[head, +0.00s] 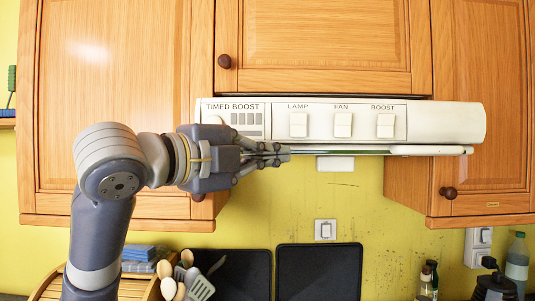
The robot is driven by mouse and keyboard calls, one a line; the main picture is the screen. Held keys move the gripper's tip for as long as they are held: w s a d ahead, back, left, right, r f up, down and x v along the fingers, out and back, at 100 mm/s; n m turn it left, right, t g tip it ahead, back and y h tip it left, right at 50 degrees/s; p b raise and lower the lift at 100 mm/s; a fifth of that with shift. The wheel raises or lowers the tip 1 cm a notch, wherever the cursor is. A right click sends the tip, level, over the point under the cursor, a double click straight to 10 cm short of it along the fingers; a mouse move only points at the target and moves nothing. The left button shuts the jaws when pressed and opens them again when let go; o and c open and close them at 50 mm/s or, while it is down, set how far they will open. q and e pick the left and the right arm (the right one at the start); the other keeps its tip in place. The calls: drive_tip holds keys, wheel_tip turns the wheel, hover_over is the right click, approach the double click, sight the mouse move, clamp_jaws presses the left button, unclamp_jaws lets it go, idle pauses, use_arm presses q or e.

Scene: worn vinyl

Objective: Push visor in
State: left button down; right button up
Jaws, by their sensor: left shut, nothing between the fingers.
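The extractor hood (440,120) is a white unit under the middle wooden cupboard, with LAMP, FAN and BOOST switches on its front. Its visor (428,150) shows as a thin strip with a pale front edge along the hood's underside, and its left part is hidden behind my gripper. My left gripper (284,154) is in front of the hood's lower left, with its fingers shut and pointing right along the visor line. I cannot tell whether the fingertips touch the visor. The fingers hold nothing. My right gripper is out of view.
Wooden cupboards (120,100) flank the hood on both sides, with round knobs (448,192). Below are wooden utensils (180,275), dark panels (318,270), a wall switch (325,230) and bottles (517,262) at right.

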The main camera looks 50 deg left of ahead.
use_arm(q)
drive_tip(key=s, duration=0.7)
drive_tip(key=shift+s+a+f, duration=0.15)
drive_tip(key=shift+s+f, duration=0.15)
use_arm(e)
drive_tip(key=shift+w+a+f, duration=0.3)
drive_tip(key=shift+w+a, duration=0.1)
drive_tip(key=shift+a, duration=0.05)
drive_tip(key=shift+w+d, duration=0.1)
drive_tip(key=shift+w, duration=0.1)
